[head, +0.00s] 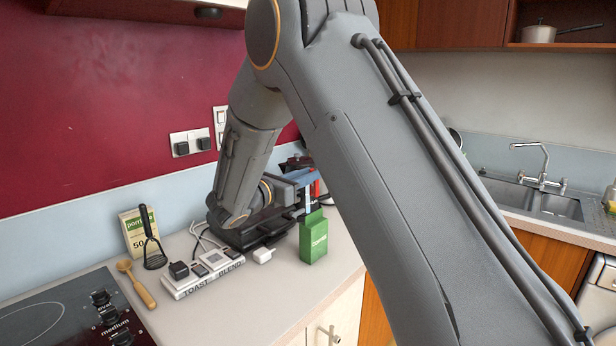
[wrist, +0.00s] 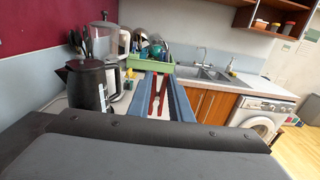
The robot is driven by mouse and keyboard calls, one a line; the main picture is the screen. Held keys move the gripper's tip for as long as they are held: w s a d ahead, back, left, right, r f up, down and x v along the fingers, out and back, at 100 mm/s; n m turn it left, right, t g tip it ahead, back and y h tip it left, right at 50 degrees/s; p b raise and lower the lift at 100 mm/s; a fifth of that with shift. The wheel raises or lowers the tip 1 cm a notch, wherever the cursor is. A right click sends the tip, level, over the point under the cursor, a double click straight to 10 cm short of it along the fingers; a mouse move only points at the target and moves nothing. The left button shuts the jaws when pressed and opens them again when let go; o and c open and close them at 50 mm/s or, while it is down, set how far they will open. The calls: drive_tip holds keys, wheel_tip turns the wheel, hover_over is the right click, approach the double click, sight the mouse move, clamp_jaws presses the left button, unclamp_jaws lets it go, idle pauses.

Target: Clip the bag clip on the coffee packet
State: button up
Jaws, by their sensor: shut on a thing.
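A green packet (head: 313,240) with a pale printed label stands upright on the counter; I take it to be the coffee packet. My gripper (head: 307,184) is just above its top. In the wrist view the blue-grey fingers (wrist: 162,97) are shut on a narrow red and white thing, which looks like the bag clip (wrist: 153,99). Red and white parts also show at the fingers in the head view. I cannot tell whether the clip touches the packet's top edge. The packet cannot be made out in the wrist view.
A dark kettle (wrist: 88,86) and a green dish rack (wrist: 150,66) stand beyond. Counter before the packet is clear.

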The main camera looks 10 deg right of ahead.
drive_tip(key=shift+f+b, duration=1.75)
drive_tip(key=shift+f, duration=1.65)
drive_tip(key=o, duration=0.9)
drive_tip(key=shift+o, duration=0.7)
drive_tip(key=o, duration=0.5)
drive_tip(key=shift+c, duration=0.2)
drive_tip(key=p+v, duration=0.1)
drive_tip(key=v, duration=0.6)
